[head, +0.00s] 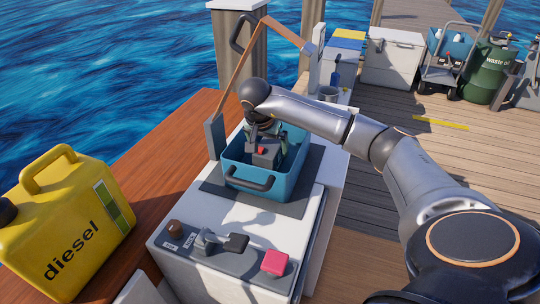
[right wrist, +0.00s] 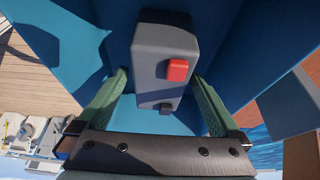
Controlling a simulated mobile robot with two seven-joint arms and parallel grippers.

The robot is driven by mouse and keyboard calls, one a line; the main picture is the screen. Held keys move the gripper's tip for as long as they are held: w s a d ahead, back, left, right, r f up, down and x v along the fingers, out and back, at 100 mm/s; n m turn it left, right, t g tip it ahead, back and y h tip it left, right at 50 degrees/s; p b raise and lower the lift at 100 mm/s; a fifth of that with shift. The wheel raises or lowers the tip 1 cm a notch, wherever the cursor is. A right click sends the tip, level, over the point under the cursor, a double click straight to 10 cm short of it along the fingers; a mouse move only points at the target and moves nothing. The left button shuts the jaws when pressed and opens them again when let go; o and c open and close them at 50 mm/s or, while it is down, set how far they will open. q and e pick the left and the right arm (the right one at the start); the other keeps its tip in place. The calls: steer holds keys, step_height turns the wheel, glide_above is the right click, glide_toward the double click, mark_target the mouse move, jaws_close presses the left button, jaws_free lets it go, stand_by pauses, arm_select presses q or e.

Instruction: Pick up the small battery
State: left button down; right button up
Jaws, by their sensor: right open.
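The small battery is a grey block (head: 264,154) with a red terminal, inside the blue bin (head: 232,170) on the white hatch box. In the right wrist view the battery (right wrist: 160,50) shows large, with its red terminal and a dark one facing the camera. My right gripper (head: 270,138) reaches down into the bin from above. In the right wrist view its green-padded fingers (right wrist: 160,88) are open, one on each side of the battery's near end. I cannot tell whether they touch it. My left gripper is in neither view.
The bin's walls and dark handle (head: 250,183) stand close around the gripper. A control panel (head: 222,245) with a red button is in front. A yellow diesel can (head: 65,225) stands at left. A brown hinged arm (head: 245,60) rises behind the bin.

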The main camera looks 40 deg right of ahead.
steer(key=shift+x, duration=1.4)
steer(key=shift+a, duration=0.1)
jaws_close()
steer(key=shift+r, duration=0.15)
